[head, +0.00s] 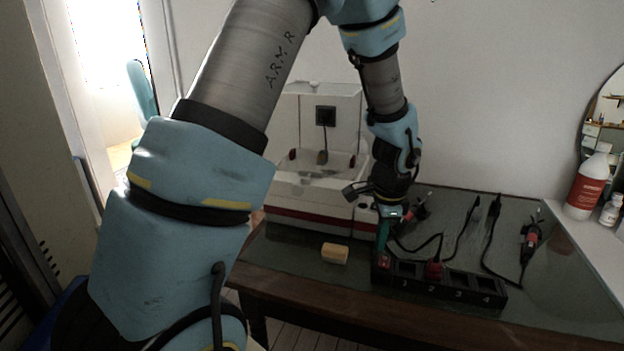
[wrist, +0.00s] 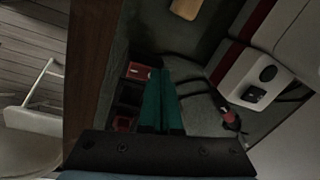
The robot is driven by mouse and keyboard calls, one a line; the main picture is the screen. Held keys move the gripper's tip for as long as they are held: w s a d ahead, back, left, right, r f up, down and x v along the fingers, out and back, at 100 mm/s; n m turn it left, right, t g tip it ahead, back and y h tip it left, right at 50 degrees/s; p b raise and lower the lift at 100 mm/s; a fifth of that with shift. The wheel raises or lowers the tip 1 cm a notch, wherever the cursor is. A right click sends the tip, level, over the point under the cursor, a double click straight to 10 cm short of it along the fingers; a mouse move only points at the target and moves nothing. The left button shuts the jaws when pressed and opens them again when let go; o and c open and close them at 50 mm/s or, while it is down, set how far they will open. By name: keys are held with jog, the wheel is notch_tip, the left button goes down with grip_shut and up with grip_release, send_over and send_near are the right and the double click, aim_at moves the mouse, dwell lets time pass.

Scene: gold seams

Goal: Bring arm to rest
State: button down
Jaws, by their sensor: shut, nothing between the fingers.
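My gripper (head: 382,238) is above the left end of a black socket strip on the table, with its green fingers pointing down. In the wrist view the two green fingers (wrist: 161,98) lie together with nothing between them. The strip (head: 408,284) has numbered slots; a red plug (head: 383,261) sits at its left end, just below the fingertips, and another red plug (head: 433,269) sits further right. I cannot tell whether the fingertips touch the left plug. My arm crosses the head view from lower left to upper middle and hides part of the scene.
A yellow sponge (head: 335,253) lies left of the strip on the dark table (head: 300,258). A white and red appliance (head: 310,195) stands behind. Black cables with plugs (head: 530,237) lie on the right. White bottles (head: 588,182) stand at the far right.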

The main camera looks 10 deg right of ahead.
jog(key=s+a+r+n, duration=0.1)
jog(key=a+r+n, duration=0.2)
jog(key=a+n, duration=0.3)
jog(key=s+a+r+n, duration=0.2)
jog(key=a+n, duration=0.4)
jog(key=a, duration=0.7)
jog(key=s+a+r+n+p, duration=0.1)
jog(key=a+r+n, duration=0.3)
jog(key=a, duration=0.5)
jog(key=shift+s+a+r+n, duration=0.2)
jog(key=shift+a+n, duration=0.15)
jog(key=shift+n, duration=0.65)
